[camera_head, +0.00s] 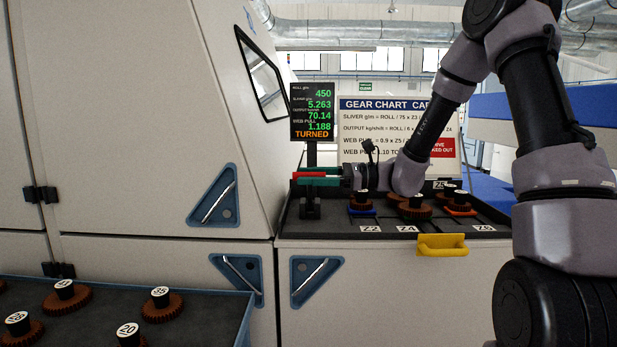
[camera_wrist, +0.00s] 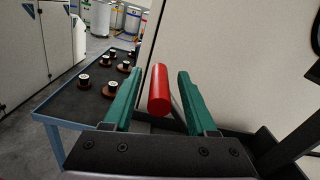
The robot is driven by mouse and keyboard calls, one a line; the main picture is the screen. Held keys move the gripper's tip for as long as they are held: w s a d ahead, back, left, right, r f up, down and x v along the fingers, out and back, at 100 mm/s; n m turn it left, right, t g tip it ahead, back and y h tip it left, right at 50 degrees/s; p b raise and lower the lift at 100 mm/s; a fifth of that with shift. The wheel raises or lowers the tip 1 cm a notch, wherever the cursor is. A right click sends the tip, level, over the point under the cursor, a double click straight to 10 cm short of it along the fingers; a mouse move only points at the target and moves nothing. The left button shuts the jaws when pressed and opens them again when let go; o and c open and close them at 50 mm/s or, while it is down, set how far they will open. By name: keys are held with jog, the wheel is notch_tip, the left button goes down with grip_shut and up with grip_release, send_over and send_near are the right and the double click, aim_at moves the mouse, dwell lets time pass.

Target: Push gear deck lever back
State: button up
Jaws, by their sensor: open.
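The gear deck lever has a red cylindrical grip (camera_wrist: 158,90), which lies between the two green fingers of my gripper (camera_wrist: 160,78). In the head view the red grip (camera_head: 309,175) shows between the green fingers of my gripper (camera_head: 301,176), above a black bracket at the left end of the gear deck (camera_head: 284,225). Most of the lever's arm below the grip is hidden.
Several brown gears stand on the deck by labels such as Z2 and Z4, near a yellow handle (camera_head: 442,245). A display (camera_head: 312,112) reads TURNED, beside a gear chart card (camera_head: 375,105). A blue-edged gear table (camera_head: 215,300) stands front left. The cream machine wall (camera_head: 150,120) is close.

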jog(key=shift+a, duration=0.2)
jog(key=shift+c, duration=0.3)
grip_shut()
dwell(1.1)
